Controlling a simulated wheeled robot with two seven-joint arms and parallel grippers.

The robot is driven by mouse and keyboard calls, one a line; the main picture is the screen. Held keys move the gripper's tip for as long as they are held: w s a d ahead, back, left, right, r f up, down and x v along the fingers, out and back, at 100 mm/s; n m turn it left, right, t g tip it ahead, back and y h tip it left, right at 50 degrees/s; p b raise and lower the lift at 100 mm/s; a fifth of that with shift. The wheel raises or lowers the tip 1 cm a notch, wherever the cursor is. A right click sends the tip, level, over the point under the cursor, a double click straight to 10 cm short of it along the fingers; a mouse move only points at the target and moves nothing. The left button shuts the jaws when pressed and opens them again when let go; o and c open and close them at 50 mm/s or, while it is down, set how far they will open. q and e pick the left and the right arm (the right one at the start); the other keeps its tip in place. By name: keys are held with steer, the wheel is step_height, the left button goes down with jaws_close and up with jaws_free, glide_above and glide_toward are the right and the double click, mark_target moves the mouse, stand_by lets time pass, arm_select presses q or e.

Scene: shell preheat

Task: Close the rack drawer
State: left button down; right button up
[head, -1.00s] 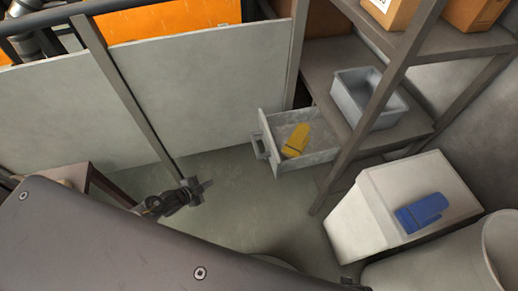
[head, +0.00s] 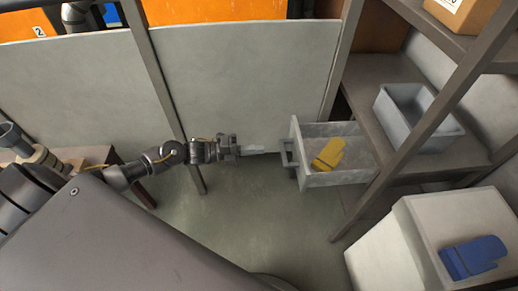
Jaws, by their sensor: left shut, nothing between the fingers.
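The rack drawer (head: 345,180) is a grey box pulled out of the metal rack's lower part, open towards the left. A yellow glove (head: 329,154) lies inside it. Its handle (head: 288,160) is on the left-facing front. My left gripper (head: 262,150) is shut and empty, pointing right, a short way left of the handle. My right gripper is not in view.
A grey bin (head: 420,125) sits on the rack shelf (head: 380,84). A blue glove (head: 472,257) lies on a white box (head: 425,215) at lower right. A pale panel (head: 235,85) stands behind my arm. The floor (head: 255,215) below the drawer is clear.

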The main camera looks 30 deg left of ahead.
mark_target(300, 147)
arm_select(q)
steer(key=x, duration=1.1)
steer(key=shift+d, duration=0.15)
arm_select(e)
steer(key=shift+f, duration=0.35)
arm_select(q)
steer(key=shift+w, duration=0.1)
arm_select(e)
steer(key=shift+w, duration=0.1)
